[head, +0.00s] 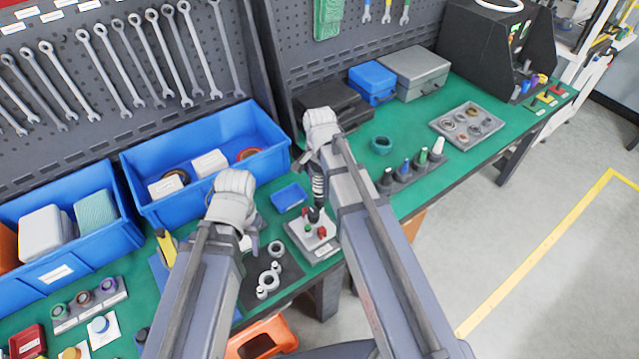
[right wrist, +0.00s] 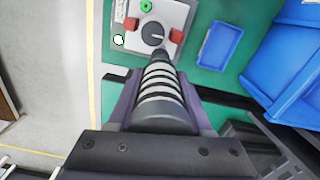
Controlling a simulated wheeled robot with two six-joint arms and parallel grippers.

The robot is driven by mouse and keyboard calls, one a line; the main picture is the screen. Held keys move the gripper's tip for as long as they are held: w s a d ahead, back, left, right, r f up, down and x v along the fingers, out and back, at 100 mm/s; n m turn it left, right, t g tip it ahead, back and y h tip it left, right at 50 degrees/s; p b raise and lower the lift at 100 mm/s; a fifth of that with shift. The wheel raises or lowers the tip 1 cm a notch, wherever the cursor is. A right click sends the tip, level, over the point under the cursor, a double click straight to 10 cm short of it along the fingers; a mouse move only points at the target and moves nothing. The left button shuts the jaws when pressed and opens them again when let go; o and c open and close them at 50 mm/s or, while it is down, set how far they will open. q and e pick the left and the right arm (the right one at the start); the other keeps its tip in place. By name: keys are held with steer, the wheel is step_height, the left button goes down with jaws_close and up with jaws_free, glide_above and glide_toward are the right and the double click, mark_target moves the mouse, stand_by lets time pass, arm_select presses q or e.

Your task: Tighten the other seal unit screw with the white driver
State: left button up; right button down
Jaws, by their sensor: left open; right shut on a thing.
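The seal unit (head: 322,247) is a small grey block on the green bench, with red pieces and a green one on top. In the right wrist view the seal unit (right wrist: 142,42) shows a round dark knob (right wrist: 153,33) between two red pieces (right wrist: 131,24). My right gripper (head: 316,158) is shut on the driver (right wrist: 163,88), which has black and white bands. The driver (head: 318,188) points down at the unit; whether its tip touches cannot be told. My left gripper (head: 243,236) is open, left of the unit above the bench; its fingers are partly hidden.
A small blue tray (head: 288,197) lies behind the unit. Large blue bins (head: 215,145) stand behind. A rack with several bottles (head: 410,172) and a ring tray (head: 468,128) stand to the right.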

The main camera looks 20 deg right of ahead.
steer(key=shift+f+b, duration=1.05)
stand_by(3.5)
steer(key=shift+r+p, duration=2.55)
steer(key=shift+a+f, duration=0.1)
